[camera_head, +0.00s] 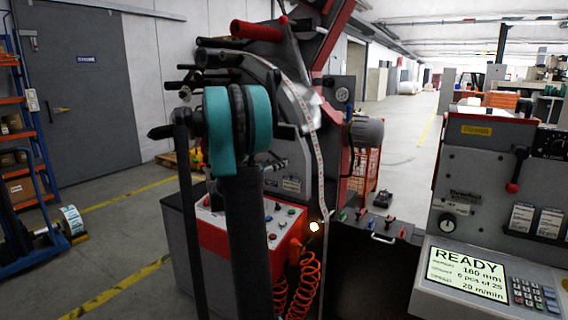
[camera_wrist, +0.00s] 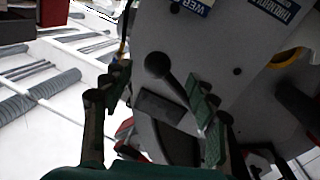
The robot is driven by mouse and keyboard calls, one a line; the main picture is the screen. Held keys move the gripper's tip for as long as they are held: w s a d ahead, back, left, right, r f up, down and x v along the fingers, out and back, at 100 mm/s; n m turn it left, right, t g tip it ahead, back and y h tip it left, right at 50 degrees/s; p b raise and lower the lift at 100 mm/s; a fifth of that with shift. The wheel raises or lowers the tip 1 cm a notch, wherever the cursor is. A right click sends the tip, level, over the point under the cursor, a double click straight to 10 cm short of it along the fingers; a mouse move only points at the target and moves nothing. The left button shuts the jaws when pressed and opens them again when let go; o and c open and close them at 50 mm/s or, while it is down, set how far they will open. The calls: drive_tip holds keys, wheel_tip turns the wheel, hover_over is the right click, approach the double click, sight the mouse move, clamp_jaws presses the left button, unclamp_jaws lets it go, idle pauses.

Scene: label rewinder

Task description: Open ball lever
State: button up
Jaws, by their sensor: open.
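In the wrist view a lever with a dark round ball (camera_wrist: 157,65) stands in front of a grey machine panel (camera_wrist: 235,40). Its thin stem runs from the ball down to the right, towards the right finger. My gripper (camera_wrist: 161,90) is open, with one finger left of the ball and the other to its right. The ball shows between the two fingers in the picture, with a gap to the left finger. Whether the right finger touches the stem I cannot tell. In the head view my teal and black arm covers part of the machine, and I cannot make out my gripper there.
The rewinder has a red control box (camera_head: 245,240) with buttons and orange coiled hoses (camera_head: 310,275). At right stands a grey cabinet with a READY screen (camera_head: 466,272) and a red-knobbed lever (camera_head: 513,187). Open floor lies at left, before a blue-orange rack (camera_head: 30,150).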

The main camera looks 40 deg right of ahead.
drive_tip(key=shift+w+d, duration=0.25)
drive_tip(key=shift+d, duration=1)
drive_tip(key=shift+w+d, duration=0.2)
drive_tip(key=shift+d, duration=1)
clamp_jaws()
